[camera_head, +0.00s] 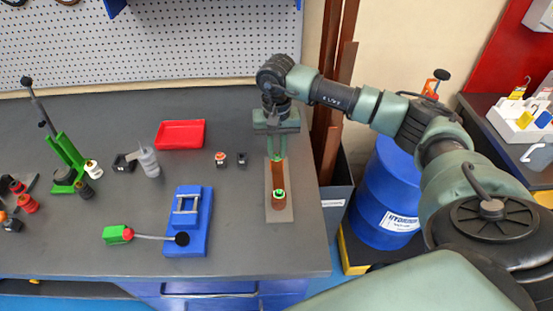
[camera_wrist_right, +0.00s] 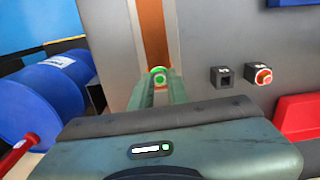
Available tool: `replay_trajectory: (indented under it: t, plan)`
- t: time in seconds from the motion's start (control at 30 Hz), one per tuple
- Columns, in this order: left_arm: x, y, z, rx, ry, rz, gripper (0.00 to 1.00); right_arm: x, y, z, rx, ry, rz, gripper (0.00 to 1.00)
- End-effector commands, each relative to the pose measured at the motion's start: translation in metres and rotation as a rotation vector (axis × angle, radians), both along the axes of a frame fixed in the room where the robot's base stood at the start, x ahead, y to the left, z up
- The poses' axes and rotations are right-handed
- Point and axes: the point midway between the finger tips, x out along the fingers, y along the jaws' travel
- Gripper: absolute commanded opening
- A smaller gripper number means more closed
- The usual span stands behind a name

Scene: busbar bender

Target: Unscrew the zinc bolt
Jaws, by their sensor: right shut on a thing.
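A copper busbar (camera_head: 278,175) lies on a narrow grey plate (camera_head: 287,214) near the right end of the bench. A round green bolt head (camera_head: 279,194) stands at its near end. My right gripper (camera_head: 277,157) points down at the bar's far end. In the right wrist view its fingers are closed on a small round green-and-white bolt head (camera_wrist_right: 158,76), with the copper bar (camera_wrist_right: 153,35) running away above it. The fingers partly hide this head, and I cannot tell its metal. My left gripper is not in view.
A small black block (camera_head: 242,159) and a red-topped block (camera_head: 220,159) stand left of the plate. A red tray (camera_head: 180,135), a blue bender (camera_head: 188,222) and a green lever tool (camera_head: 65,150) are further left. A blue barrel (camera_head: 385,195) stands right of the bench.

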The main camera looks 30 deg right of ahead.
Motion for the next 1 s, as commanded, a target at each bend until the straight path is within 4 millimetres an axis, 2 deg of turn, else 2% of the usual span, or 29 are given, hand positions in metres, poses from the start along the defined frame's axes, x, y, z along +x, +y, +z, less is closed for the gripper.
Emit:
replay_trajectory:
  t: [0.03,0.2,0.37,0.7,0.9,1.0]
  plan:
    - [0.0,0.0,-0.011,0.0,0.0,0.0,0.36,0.001,0.0,-0.004,0.0,-0.004,0.052,0.0]
    - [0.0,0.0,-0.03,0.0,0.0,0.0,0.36,0.001,-0.001,-0.004,-0.001,-0.005,0.304,0.0]
    - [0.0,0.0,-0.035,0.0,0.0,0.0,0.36,0.001,0.0,-0.001,0.001,-0.002,0.437,0.0]
    - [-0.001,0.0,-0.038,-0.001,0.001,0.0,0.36,0.001,0.0,-0.001,0.001,-0.002,0.477,0.0]
    - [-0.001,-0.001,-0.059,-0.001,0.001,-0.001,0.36,0.001,0.0,-0.004,-0.001,-0.004,0.764,0.0]
    - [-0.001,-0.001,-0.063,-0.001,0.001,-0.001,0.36,0.001,0.0,-0.002,-0.001,-0.005,0.884,0.0]
